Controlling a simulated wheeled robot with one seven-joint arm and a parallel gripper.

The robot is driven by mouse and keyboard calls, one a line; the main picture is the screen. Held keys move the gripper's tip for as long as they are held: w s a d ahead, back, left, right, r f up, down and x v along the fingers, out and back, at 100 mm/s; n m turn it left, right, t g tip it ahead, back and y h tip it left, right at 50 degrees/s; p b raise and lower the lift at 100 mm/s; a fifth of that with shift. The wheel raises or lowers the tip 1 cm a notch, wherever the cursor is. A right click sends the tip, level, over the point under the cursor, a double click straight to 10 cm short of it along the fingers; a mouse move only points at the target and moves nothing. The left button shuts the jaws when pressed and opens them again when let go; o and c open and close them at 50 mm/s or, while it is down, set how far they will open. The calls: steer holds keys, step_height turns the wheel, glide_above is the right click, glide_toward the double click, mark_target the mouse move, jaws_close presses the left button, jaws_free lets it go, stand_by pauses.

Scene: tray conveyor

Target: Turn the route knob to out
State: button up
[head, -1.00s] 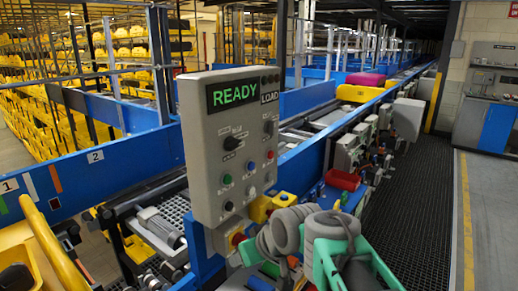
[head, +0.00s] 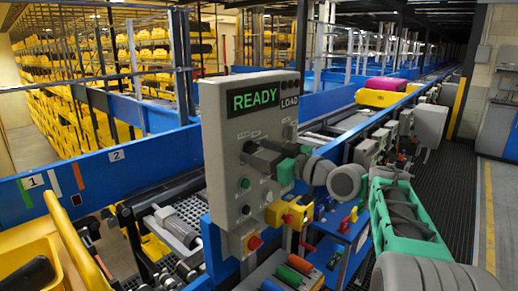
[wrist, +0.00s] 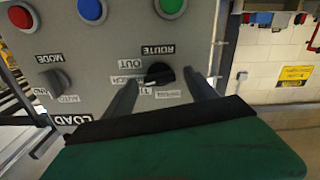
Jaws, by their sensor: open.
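The route knob (wrist: 161,74) is a black round knob on the grey control panel (wrist: 105,45), under the ROUTE label in the upside-down wrist view. Its white mark points left and slightly down, toward a partly hidden label ending in "NCH"; the OUT label (wrist: 130,65) sits just above that one. My gripper (wrist: 163,84) is open, with one dark finger on each side of the knob. I cannot tell whether either finger touches it. In the head view my gripper (head: 262,158) is at the panel face (head: 222,190) and hides part of the controls.
The panel screen (head: 255,98) reads READY. The MODE knob (wrist: 54,82) and several coloured buttons, including a green one (wrist: 170,6), are close by. A yellow box with a red button (head: 254,242) stands below the panel. The conveyor's blue rail (head: 345,145) runs behind.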

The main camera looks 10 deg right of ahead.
steer(key=shift+f, duration=0.1)
steer(key=c, duration=1.4)
steer(key=shift+m, duration=0.4)
steer(key=m, duration=0.3)
steer(key=shift+m, duration=2.1)
steer(key=o, duration=1.4)
